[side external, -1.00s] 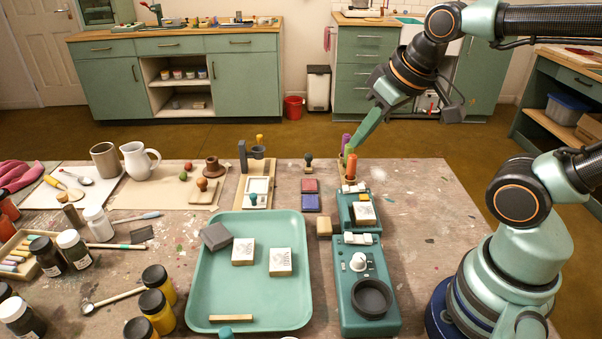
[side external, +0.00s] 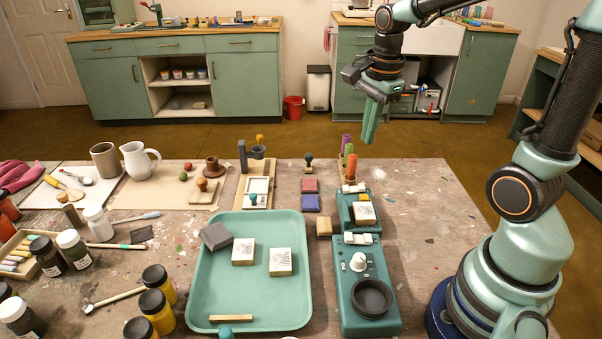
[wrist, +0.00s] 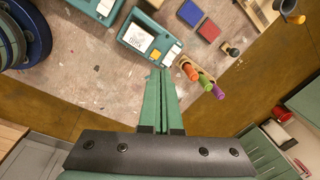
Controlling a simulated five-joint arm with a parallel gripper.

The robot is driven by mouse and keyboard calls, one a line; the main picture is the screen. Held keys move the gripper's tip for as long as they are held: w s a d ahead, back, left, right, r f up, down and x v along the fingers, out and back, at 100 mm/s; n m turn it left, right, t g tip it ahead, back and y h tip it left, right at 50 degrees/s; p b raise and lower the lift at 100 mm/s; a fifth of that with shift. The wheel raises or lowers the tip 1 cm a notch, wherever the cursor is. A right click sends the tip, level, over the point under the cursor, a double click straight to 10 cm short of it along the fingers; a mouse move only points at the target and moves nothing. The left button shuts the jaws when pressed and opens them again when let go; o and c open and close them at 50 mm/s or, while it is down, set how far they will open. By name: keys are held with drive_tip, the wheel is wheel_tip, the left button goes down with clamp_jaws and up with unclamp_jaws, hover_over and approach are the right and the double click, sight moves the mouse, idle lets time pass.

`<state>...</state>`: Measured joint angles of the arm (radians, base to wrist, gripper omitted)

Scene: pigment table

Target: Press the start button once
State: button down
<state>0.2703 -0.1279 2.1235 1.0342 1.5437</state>
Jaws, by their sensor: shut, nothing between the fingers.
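Two teal devices stand right of centre on the table. The nearer device (side external: 346,292) has a white knob (side external: 358,262), a dark round dish (side external: 372,297) and white buttons (side external: 357,239). The farther, smaller device (side external: 346,215) carries a stamped block (side external: 364,212) and white buttons (side external: 354,188). I cannot read which button is the start button. My gripper (side external: 367,143) is shut and empty, pointing down above the table's far edge, apart from both devices. In the wrist view my gripper (wrist: 160,72) shows its fingers together, with the smaller device (wrist: 129,33) just beyond the tips.
Upright coloured sticks (side external: 347,155) stand in a rack close to the gripper. Red and blue pads (side external: 310,194) and a teal tray (side external: 205,290) with blocks lie left of the devices. The table's right side (side external: 425,220) is mostly clear.

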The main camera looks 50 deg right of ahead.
sight(365, 197)
drive_tip(key=d+m, duration=0.1)
drive_tip(key=m, duration=0.1)
drive_tip(key=d+f+m, duration=0.1)
drive_tip(key=m, duration=0.1)
drive_tip(key=d+f+m+g, duration=0.1)
drive_tip(key=m, duration=0.1)
drive_tip(key=shift+w+f, duration=0.2)
drive_tip(key=shift+w, duration=0.05)
wheel_tip(365, 197, down, 14)
idle(0.5)
drive_tip(key=shift+f, duration=1.05)
drive_tip(key=shift+s, duration=0.1)
wheel_tip(365, 197, up, 15)
drive_tip(key=shift+w+f, duration=0.15)
drive_tip(key=shift+w, duration=0.15)
